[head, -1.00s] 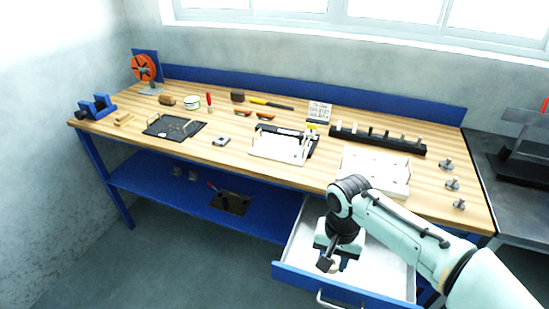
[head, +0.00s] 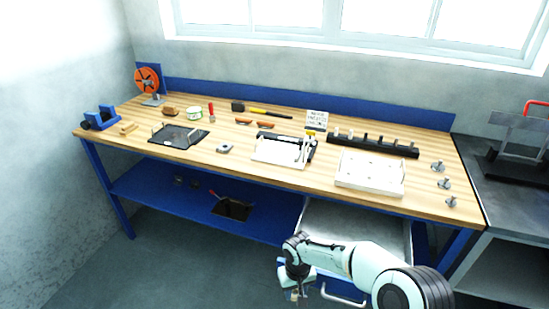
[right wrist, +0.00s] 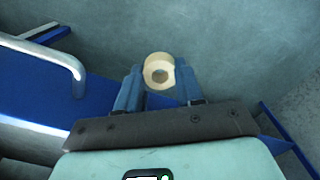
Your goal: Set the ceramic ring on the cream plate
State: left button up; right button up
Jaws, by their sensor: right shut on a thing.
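The ceramic ring (right wrist: 159,71) is a short cream cylinder with a central hole. In the right wrist view it sits between the blue fingertips of my right gripper (right wrist: 160,82), which is shut on it. In the head view my right gripper (head: 295,294) hangs low, by the left front of the open drawer and below the bench top; the ring is hard to make out there. A pale cream plate (head: 370,174) with small holes lies on the right half of the bench. Another whitish plate (head: 277,152) lies left of it. My left gripper is out of view.
The drawer (head: 345,221) stands open under the bench, its metal handle (head: 343,296) near my right arm. A black pegged rack (head: 372,146) stands behind the cream plate. Several metal pieces (head: 444,184) stand to its right. A small sign (head: 316,121) stands further back.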

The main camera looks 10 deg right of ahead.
aim_at(273, 151)
jog(key=i+j+u, duration=0.2)
jog(key=u, duration=0.3)
jog(key=i+j+u, duration=0.2)
jog(key=u, duration=0.3)
jog(key=i+z, duration=0.35)
jog(key=i+j+z, duration=0.1)
jog(key=z, duration=0.25)
jog(key=i+j+z, duration=0.2)
jog(key=z, duration=0.2)
jog(key=i, duration=0.1)
